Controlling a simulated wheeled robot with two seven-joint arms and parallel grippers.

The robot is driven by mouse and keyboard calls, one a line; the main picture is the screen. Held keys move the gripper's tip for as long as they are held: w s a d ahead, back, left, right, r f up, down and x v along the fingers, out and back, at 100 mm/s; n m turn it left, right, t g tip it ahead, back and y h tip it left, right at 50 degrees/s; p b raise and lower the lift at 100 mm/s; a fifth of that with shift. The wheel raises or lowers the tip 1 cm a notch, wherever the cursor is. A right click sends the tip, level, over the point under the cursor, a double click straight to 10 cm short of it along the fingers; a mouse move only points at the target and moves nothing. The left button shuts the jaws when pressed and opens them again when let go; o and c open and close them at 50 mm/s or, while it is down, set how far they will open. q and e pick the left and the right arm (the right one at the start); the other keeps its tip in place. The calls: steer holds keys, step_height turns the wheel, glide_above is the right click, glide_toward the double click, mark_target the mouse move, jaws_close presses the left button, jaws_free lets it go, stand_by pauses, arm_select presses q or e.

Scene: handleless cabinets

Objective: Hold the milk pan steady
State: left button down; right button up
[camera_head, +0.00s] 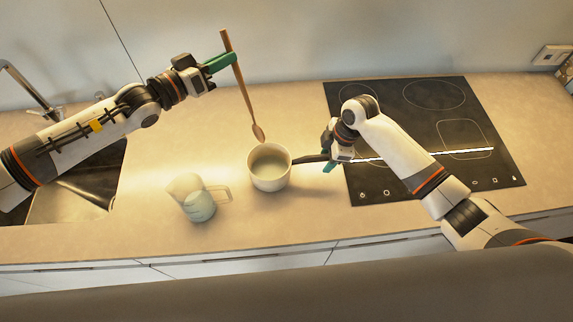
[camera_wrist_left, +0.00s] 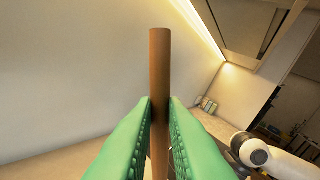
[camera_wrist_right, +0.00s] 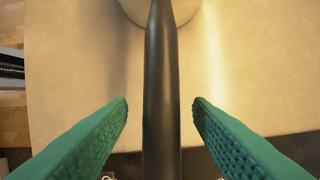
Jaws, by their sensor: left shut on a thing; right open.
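The white milk pan (camera_head: 269,169) stands upright on the counter, its dark handle pointing right toward the hob. My right gripper (camera_head: 328,163) is at the handle. In the right wrist view the dark handle (camera_wrist_right: 161,95) runs between the open green fingers (camera_wrist_right: 160,112), with a gap on each side. The pan's body (camera_wrist_right: 160,10) is only partly seen at the top there. My left gripper (camera_head: 222,62) is shut on a wooden spoon (camera_head: 244,92), held upright with its bowl end above and behind the pan. The spoon's shaft (camera_wrist_left: 160,75) is between the green fingers in the left wrist view.
A light jug with a handle (camera_head: 197,197) stands left of the pan. A black hob (camera_head: 440,110) lies to the right, under my right arm. A sink (camera_head: 75,185) is at the left. The wall rises behind the counter.

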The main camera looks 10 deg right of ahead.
arm_select(q)
steer(key=shift+r+b, duration=0.35)
steer(key=shift+r, duration=0.4)
arm_select(e)
steer(key=v, duration=1.1)
steer(key=shift+d+r, duration=0.1)
steer(key=shift+r, duration=0.05)
arm_select(q)
step_height(320, 180, up, 3)
steer(key=shift+f, duration=0.3)
step_height(320, 180, down, 4)
steer(key=shift+r+p, duration=0.1)
steer(key=shift+p, duration=0.25)
arm_select(e)
steer(key=x, duration=1)
steer(key=shift+f, duration=0.3)
